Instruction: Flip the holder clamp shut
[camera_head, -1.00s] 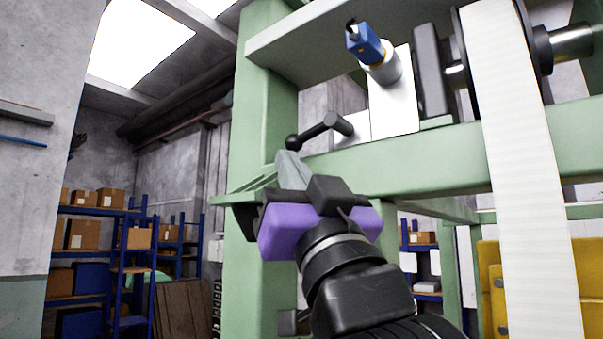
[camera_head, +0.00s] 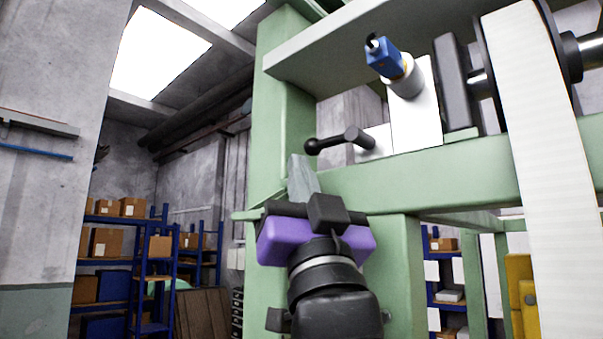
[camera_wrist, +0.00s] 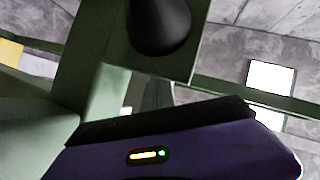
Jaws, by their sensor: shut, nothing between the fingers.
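The holder clamp has a black lever with a ball end (camera_head: 338,141), pointing left from a pale block (camera_head: 374,143) on the green beam. My gripper (camera_head: 301,168) is in front of the green frame, below and left of the lever's ball, with its grey fingers pointing up. The fingers are together and empty, apart from the lever as far as I can tell. In the wrist view a dark rounded knob (camera_wrist: 158,22), probably the lever's ball, hangs above the grey fingertips (camera_wrist: 158,95).
A green frame (camera_head: 430,175) surrounds the clamp, with a post at left and a beam overhead. A blue-capped cylinder (camera_head: 384,58) and a white strip on a roll (camera_head: 550,190) are to the right. Blue shelves with boxes (camera_head: 133,240) stand far left.

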